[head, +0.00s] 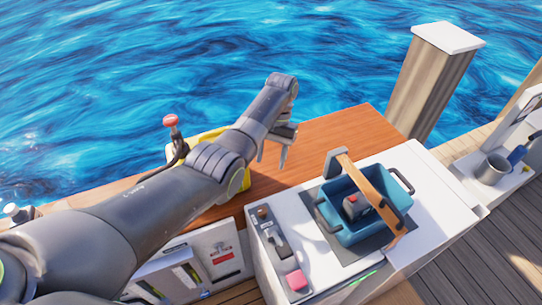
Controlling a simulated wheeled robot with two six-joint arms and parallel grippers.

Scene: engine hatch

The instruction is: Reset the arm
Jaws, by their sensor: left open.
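My left arm (150,210) reaches in from the lower left across the wooden deck top. My left gripper (273,158) is at its end, open, with its fingers pointing down above the brown wooden surface (335,140). Nothing shows between the fingers. It is apart from the teal bin (370,232), to the upper left of it. My right gripper is not in view.
The teal bin, with dark handles and a tan bar (368,190) across it, stands on a white cabinet (435,195). A dark, red-topped item (353,205) lies inside. A red-knobbed lever (170,121) and a wooden post (425,85) stand behind.

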